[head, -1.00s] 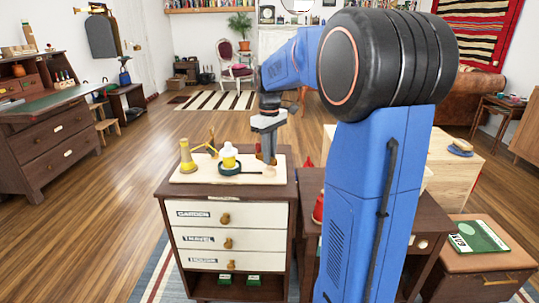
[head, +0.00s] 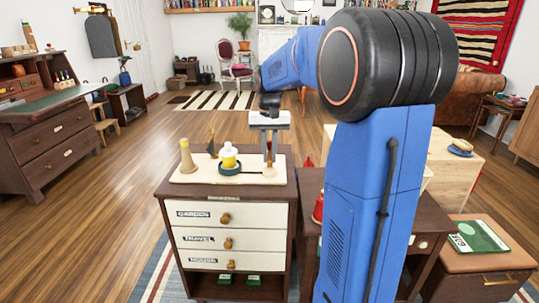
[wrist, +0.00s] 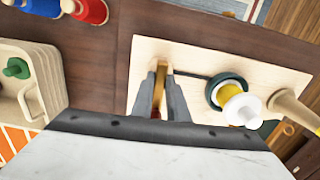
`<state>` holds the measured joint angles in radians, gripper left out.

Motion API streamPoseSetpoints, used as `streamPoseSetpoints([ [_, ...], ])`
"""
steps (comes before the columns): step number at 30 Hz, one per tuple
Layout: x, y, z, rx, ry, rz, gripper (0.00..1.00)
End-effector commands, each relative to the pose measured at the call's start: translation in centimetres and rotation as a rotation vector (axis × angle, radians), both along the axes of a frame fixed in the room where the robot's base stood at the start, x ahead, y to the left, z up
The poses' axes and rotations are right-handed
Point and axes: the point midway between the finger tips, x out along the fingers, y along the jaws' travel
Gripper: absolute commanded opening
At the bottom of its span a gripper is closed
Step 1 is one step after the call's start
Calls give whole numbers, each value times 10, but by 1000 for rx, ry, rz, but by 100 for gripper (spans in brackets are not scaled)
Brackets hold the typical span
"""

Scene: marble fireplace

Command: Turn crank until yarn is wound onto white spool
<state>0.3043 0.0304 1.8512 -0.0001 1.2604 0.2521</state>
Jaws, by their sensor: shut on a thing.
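A pale board (head: 185,178) lies on the drawer cabinet. On it stands a white spool (head: 229,150) with yellow yarn (head: 229,162) around it, above a dark green round base. The spool also shows in the wrist view (wrist: 243,110). A dark crank arm (wrist: 191,75) runs from the base to my gripper. My gripper (wrist: 161,68) points down, shut on the wooden crank handle (wrist: 157,108), which is mostly hidden between the fingers. A bare tan cone (head: 187,158) stands at the board's left, with a brown guide post (head: 211,144) beside it. No yarn strand is visible between them.
The cabinet (head: 176,190) has three white drawer fronts. In the wrist view, red (wrist: 90,9) and blue (wrist: 42,6) spools stand on the neighbouring dark table, near a cream tray (wrist: 42,50). My blue arm covers much of the head view's right side.

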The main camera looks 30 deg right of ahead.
Motion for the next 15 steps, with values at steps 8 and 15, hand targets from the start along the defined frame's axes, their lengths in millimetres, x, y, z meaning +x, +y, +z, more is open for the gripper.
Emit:
streamPoseSetpoints([
  [8, 0, 0, 1, 0, -2, -260, 0],
  [15, 0, 0, 1, -1, -2, -488, 0],
])
